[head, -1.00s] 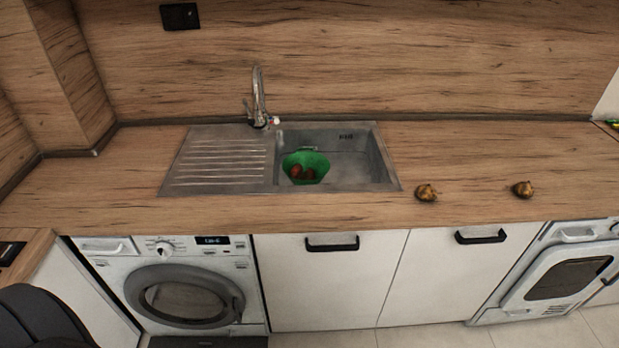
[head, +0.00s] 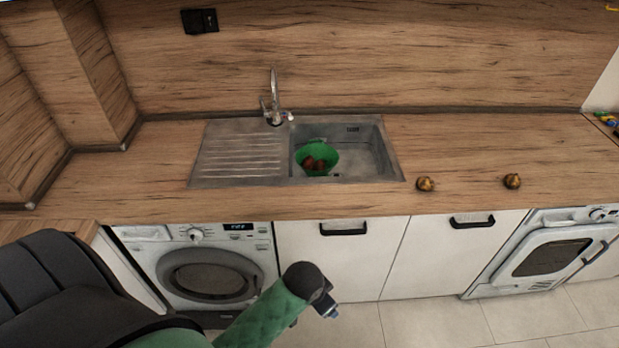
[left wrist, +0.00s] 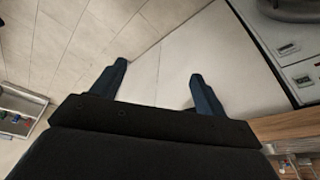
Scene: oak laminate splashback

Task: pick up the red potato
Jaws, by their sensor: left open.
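Reddish-brown potatoes (head: 315,164) lie in a green bowl (head: 331,158) inside the sink basin. They are small in the head view, and I cannot tell exactly how many there are. My left gripper (head: 328,306) is low in front of the white cabinet doors, below the counter edge and well away from the bowl. In the left wrist view the left gripper's two fingers (left wrist: 158,85) are spread apart with nothing between them. My right gripper does not show.
The sink (head: 392,160) has a drainboard at left and a tap (head: 273,100) behind. Two brown onion-like items (head: 425,184) (head: 512,181) lie on the counter right of the sink. A washing machine (head: 208,275) and white cabinets (head: 335,270) stand below. The counter left of the sink is clear.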

